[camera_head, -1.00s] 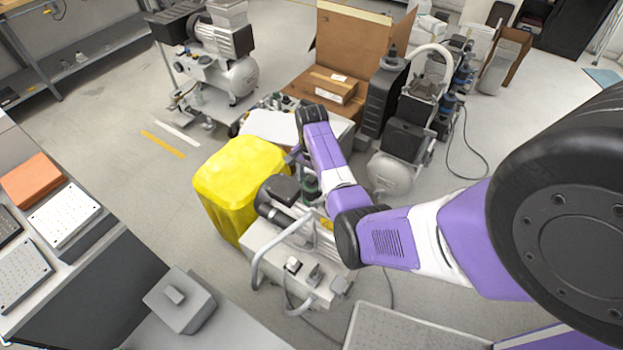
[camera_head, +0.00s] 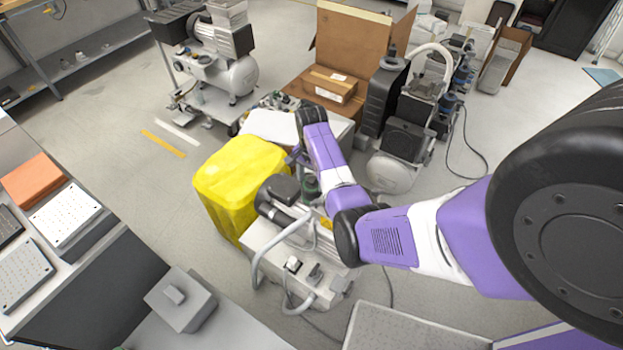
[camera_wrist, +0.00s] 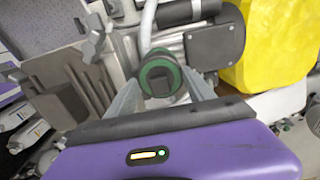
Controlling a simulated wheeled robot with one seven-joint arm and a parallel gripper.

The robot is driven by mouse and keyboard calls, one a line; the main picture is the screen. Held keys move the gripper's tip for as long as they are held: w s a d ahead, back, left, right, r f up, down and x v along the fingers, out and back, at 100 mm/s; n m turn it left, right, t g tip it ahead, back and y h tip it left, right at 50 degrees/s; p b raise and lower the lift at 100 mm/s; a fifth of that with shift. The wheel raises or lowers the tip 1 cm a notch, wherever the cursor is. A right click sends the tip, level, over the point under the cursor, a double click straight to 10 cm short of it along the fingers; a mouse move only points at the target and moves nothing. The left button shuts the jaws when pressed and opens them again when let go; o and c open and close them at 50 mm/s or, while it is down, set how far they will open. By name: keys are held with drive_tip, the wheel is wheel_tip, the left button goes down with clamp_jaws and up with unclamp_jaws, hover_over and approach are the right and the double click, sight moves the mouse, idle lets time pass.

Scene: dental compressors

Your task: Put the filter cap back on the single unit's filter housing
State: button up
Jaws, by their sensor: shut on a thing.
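The filter cap (camera_wrist: 160,70), dark with a green rim and a raised black middle, is between my fingertips in the wrist view. My gripper (camera_wrist: 163,78) is shut on it, one pale finger on each side. The single unit (camera_head: 263,236), a grey base with a tube handle and dark motor, stands below my arm in the head view. A small green part (camera_head: 311,186) shows beside my arm there; I cannot tell whether it is the cap or the housing. The filter housing is hidden under the cap, so I cannot tell whether they touch.
A yellow container (camera_head: 235,180) stands close to the unit's left. The tube handle (camera_head: 262,262) rises at the unit's front. An open cardboard box (camera_head: 350,45) and another compressor (camera_head: 403,140) stand behind. Open floor (camera_head: 150,210) lies left of the yellow container.

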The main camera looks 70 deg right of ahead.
idle(0.3)
drive_tip(key=o, duration=1.4)
drive_tip(key=shift+s, duration=0.1)
drive_tip(key=shift+c, duration=0.7)
drive_tip(key=shift+o, duration=1.3)
drive_tip(key=shift+f, duration=0.1)
drive_tip(key=shift+s, duration=0.1)
drive_tip(key=shift+c, duration=0.3)
